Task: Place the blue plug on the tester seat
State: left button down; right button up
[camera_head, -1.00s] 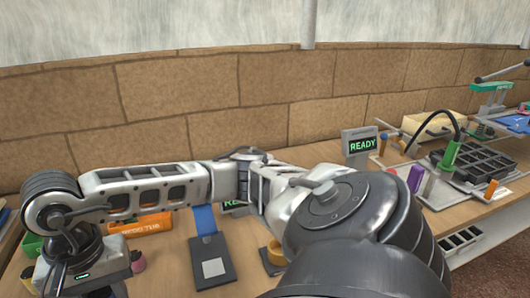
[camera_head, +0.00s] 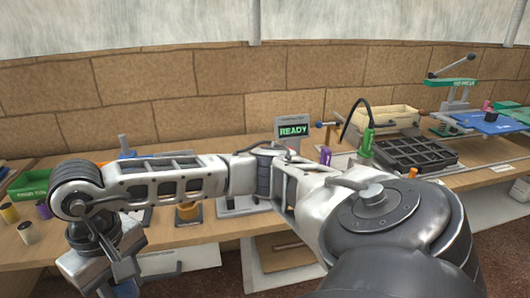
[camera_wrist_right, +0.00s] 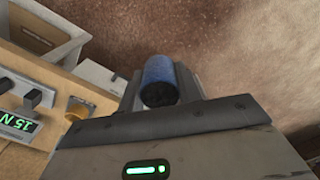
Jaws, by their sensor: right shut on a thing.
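The blue plug (camera_wrist_right: 159,80) is a short cylinder with a dark near end. It sits between the two fingers of my right gripper (camera_wrist_right: 161,70), which is shut on it. Behind it is only brown floor, so it is held in the air, clear of the bench. In the head view my right arm crosses to the lower left, and the plug cannot be made out there. I cannot tell for sure which fixture is the tester seat; a yellow round piece on a dark base (camera_head: 188,214) stands partly behind the arm. My left gripper is not in view.
A READY screen (camera_head: 293,131) stands at the back of the bench. A dark slotted tray (camera_head: 415,154), a green upright tool (camera_head: 367,142) and a beige bin (camera_head: 388,119) are to the right. A green bin (camera_head: 30,184) and small spools are at the left.

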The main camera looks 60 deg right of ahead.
aim_at(243, 203)
jog(key=z, duration=1.05)
jog(key=i, duration=0.85)
jog(key=z, duration=0.15)
